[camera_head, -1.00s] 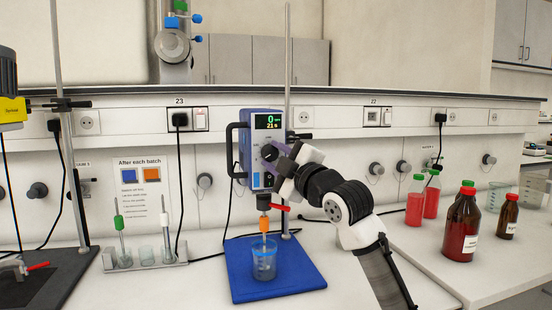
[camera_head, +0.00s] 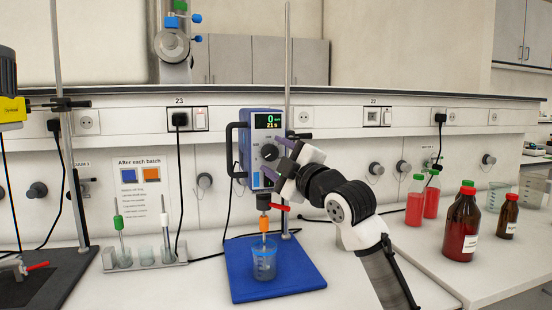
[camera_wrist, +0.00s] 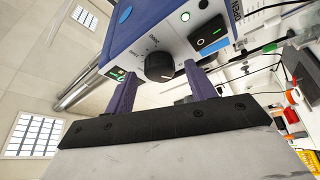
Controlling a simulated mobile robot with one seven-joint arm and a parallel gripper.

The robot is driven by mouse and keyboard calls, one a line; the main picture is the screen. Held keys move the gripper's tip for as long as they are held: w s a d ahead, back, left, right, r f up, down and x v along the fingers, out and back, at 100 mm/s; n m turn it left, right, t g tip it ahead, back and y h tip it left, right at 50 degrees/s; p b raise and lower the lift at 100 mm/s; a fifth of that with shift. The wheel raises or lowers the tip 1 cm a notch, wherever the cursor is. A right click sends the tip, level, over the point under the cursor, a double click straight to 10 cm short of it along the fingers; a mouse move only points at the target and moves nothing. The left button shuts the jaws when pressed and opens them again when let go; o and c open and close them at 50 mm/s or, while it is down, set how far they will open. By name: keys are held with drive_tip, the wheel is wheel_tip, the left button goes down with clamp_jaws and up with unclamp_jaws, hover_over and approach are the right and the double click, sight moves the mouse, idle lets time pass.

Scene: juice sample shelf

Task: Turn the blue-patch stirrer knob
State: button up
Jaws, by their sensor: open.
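The stirrer (camera_head: 258,130) is a box with blue edges and a pale front, mounted on a rod stand above a blue base (camera_head: 285,284). Its dark round knob (camera_head: 269,152) sits below the lit display, which shows a green 0. In the wrist view the knob (camera_wrist: 159,66) has a white pointer mark, and a blue oval patch (camera_wrist: 124,14) shows on the housing. My gripper (camera_head: 273,157) is open, to the right of the knob in the head view. In the wrist view its purple fingers lie either side of the knob, apparently short of it. Contact is not visible.
A beaker (camera_head: 264,262) stands on the base under the orange-collared shaft. A black handle (camera_head: 233,150) is on the stirrer's left. A red lever (camera_head: 280,207) is below. A rack (camera_head: 145,260) stands left. Red-liquid bottles (camera_head: 461,225) stand on the right bench.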

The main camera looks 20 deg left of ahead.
drive_tip(key=b+v, duration=0.3)
drive_tip(key=v, duration=1)
drive_tip(key=shift+s+d+b, duration=0.15)
drive_tip(key=shift+b, duration=0.15)
